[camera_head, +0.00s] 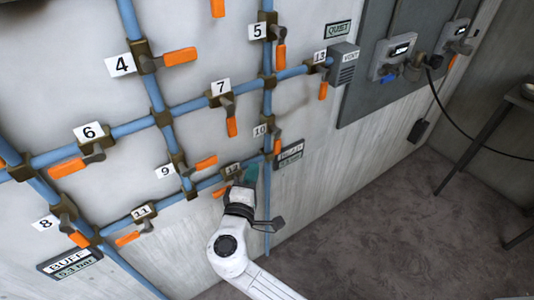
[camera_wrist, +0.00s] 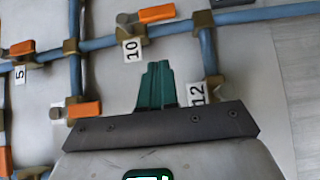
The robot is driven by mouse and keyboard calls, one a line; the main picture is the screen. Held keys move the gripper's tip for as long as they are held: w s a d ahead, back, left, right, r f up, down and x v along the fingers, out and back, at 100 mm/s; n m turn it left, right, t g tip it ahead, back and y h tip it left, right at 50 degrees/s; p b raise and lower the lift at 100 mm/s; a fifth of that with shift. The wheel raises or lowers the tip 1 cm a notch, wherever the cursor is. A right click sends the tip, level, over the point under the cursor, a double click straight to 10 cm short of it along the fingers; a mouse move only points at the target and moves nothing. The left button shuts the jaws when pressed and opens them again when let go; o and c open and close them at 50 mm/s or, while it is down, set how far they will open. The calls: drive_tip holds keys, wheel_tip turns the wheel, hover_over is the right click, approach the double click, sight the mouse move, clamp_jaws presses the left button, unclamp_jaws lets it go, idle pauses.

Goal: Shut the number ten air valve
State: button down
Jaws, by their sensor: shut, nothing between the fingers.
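The number 10 label (camera_head: 260,130) is on the wall beside the right upright blue pipe. Valve ten's orange handle (camera_head: 277,146) hangs downward, roughly along that pipe. In the wrist view the label (camera_wrist: 131,50) and the orange handle (camera_wrist: 156,13) show above my fingers, the handle lying nearly in line with its pipe. My gripper (camera_head: 250,173) is just below and left of the handle, near the number 12 label (camera_head: 232,169). Its teal fingers (camera_wrist: 155,85) are shut together and empty, apart from valve ten's handle. Valve twelve is partly hidden behind my gripper.
Blue pipes with several other orange-handled valves cover the wall, including valve 7 (camera_head: 231,126) above and valve 9 (camera_head: 206,162) to the left. A dark pressure sign (camera_head: 290,153) sits right of valve ten. A table (camera_head: 480,137) stands at right; the floor between is clear.

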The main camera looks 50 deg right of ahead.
sight(277, 146)
drive_tip(key=w+d+p, duration=0.1)
drive_tip(key=d+p, duration=0.1)
drive_tip(key=d, duration=0.6)
drive_tip(key=shift+f+b, duration=0.3)
drive_tip(key=shift+b, duration=0.35)
